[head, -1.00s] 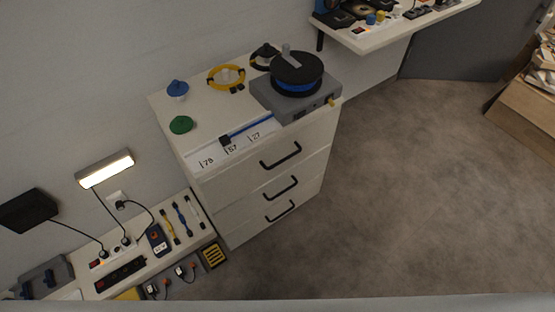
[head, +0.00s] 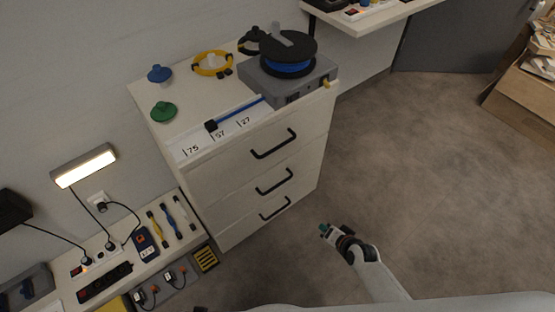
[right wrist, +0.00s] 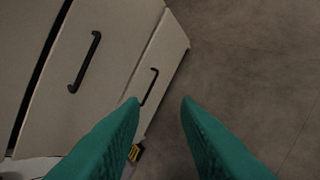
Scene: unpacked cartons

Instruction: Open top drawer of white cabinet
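The white cabinet (head: 232,184) stands against the wall in the head view, with three drawers that look closed. The top drawer's black bar handle (head: 274,145) sits above the middle handle (head: 274,182) and the bottom handle (head: 275,208). My right gripper (head: 325,230) is to the right of the cabinet front, apart from it. In the right wrist view its green fingers (right wrist: 160,100) are spread and empty, with two black handles, one larger (right wrist: 84,62) and one smaller (right wrist: 149,87), beyond them. My left gripper is not in view.
A grey device with a blue cable reel (head: 288,68) stands on the cabinet top. A low bench (head: 150,262) with tools and a power strip adjoins its left side. Cardboard (head: 527,105) lies at the right. The floor (head: 420,170) before the drawers is clear.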

